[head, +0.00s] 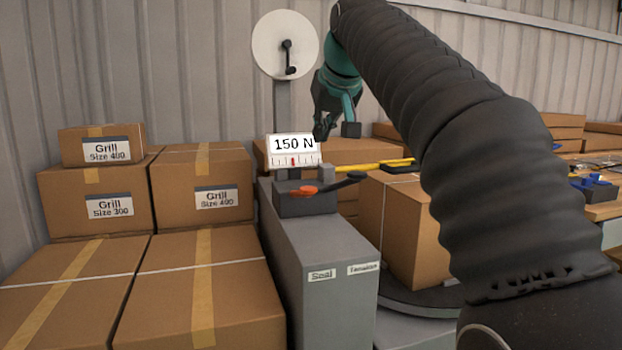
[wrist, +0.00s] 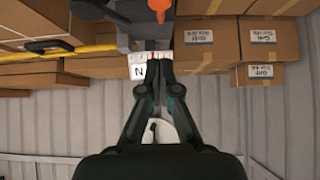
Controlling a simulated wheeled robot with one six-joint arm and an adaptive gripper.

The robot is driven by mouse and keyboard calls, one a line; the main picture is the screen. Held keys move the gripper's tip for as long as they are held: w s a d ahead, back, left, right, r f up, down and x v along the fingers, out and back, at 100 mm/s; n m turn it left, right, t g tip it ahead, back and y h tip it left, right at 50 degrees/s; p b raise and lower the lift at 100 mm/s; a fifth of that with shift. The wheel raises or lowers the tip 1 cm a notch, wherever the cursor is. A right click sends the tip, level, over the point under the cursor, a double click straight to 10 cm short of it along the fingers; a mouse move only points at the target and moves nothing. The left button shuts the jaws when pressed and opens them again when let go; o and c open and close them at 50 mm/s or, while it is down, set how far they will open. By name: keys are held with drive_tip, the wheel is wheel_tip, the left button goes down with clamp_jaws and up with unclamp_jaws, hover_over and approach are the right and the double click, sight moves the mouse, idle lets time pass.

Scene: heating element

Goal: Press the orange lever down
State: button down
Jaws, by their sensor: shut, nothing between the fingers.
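The orange lever (head: 304,191) sticks out to the left from a dark block on top of the grey machine (head: 318,262), below the 150 N gauge (head: 293,149). A black lever (head: 350,178) extends to the right of the same block. In the wrist view the orange lever (wrist: 160,8) is at the top edge, partly cut off. My gripper (head: 322,132) is shut and empty, above and slightly right of the orange lever and apart from it. In the wrist view my gripper's fingertips (wrist: 159,62) overlap the gauge in the picture.
Cardboard boxes (head: 205,190) are stacked to the left of the machine. Another box (head: 395,228) stands to its right, with a yellow bar (head: 375,167) behind the levers. A white round disc (head: 285,44) stands on a post behind the gauge.

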drive_tip(key=b, duration=0.2)
hover_over(311, 190)
wheel_tip(311, 190, down, 7)
drive_tip(key=shift+w+f, duration=0.1)
wheel_tip(311, 190, down, 2)
drive_tip(key=shift+f+b, duration=0.25)
drive_tip(key=shift+b, duration=0.05)
drive_tip(key=shift+f, duration=0.7)
